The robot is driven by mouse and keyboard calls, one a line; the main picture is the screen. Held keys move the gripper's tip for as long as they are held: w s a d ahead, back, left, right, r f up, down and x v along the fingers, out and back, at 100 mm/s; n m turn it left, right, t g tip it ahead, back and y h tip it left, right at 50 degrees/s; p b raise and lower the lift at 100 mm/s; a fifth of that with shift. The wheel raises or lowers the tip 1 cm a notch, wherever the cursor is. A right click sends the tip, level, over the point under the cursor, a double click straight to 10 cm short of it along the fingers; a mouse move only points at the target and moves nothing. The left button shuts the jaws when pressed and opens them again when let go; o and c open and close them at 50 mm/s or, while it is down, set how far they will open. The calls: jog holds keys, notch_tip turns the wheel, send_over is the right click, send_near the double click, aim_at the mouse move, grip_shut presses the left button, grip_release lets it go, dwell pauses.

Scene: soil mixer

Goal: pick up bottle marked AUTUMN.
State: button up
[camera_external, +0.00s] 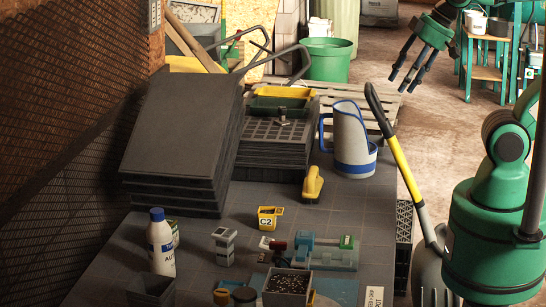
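A white bottle (161,247) with a dark blue cap stands upright at the front left of the dark table (350,215). Its label faces partly right, and the lettering is too small to read for certain. A small green and white packet (174,232) is partly hidden behind it. My gripper (403,82) is at the upper right, high up and far from the bottle. Its dark fingers are spread apart and point down, with nothing between them.
Stacked black trays (180,130) rise behind the bottle. A white and blue jug (350,143), a yellow C2 cup (269,217), a yellow scoop (312,183) and a gravel pot (288,287) stand to the right. A dark pot (151,291) is in front. A yellow-handled shovel (400,165) leans at the table's right edge.

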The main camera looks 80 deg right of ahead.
jog(key=o, duration=0.8)
jog(key=shift+w+r, duration=0.1)
jog(key=w+a+n+g+y+p, duration=0.1)
jog(key=w+a+n+p, duration=0.35)
jog(key=w, duration=1.15)
jog(key=w+a+n+y+b, duration=0.1)
jog(key=w+a, duration=0.6)
jog(key=w, duration=0.8)
jog(key=w+a+f+n+p, duration=0.1)
jog(key=w+a+f, duration=0.4)
jog(key=w+f, duration=0.2)
jog(key=w+a+f+n+g+y+p, duration=0.1)
jog(key=w+a+f+n, duration=0.1)
jog(key=w+a+f, duration=0.3)
jog(key=w+a+f+n+p, duration=0.1)
jog(key=w+a+f, duration=0.4)
jog(key=w+f, duration=0.5)
jog(key=shift+w+a+n+g+y, duration=0.1)
jog(key=shift+w+n+g+y, duration=0.2)
jog(key=shift+w+n+g, duration=0.15)
